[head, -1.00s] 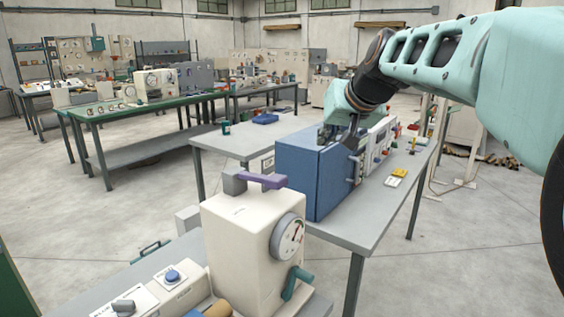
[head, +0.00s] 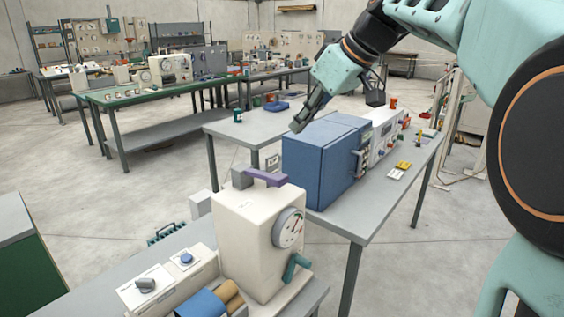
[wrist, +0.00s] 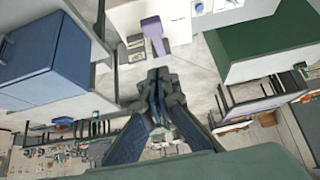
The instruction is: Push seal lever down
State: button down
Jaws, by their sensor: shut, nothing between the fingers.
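A cream machine (head: 245,232) with a round gauge (head: 289,227) stands on the near bench. A purple lever (head: 267,177) lies roughly level on its top, hinged at a grey block (head: 242,177). A teal handle (head: 295,267) slants on its front. No label shows which one is the seal lever. My gripper (head: 298,127) is shut and empty, pointing down-left in the air, behind and above the machine and apart from both levers. In the wrist view my gripper (wrist: 160,76) points toward the purple lever (wrist: 154,36), which lies beyond the fingertips.
A blue cabinet (head: 318,170) stands on the grey table close to my gripper, to its lower right in the head view. A blue knob (head: 187,258) and a grey switch (head: 145,285) sit left of the machine. Open floor lies to the left.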

dwell(0.3)
send_over(272, 175)
jog(key=s+d, duration=0.1)
jog(key=d, duration=0.1)
jog(key=f, duration=0.7)
jog(key=shift+s+a+f+p, duration=0.15)
jog(key=shift+s+f+p, duration=0.1)
jog(key=shift+p, duration=0.1)
notch_tip(272, 175, down, 3)
jog(key=shift+w+r, duration=0.1)
jog(key=shift+r, duration=0.1)
jog(key=shift+f, duration=0.9)
jog(key=shift+f, duration=0.1)
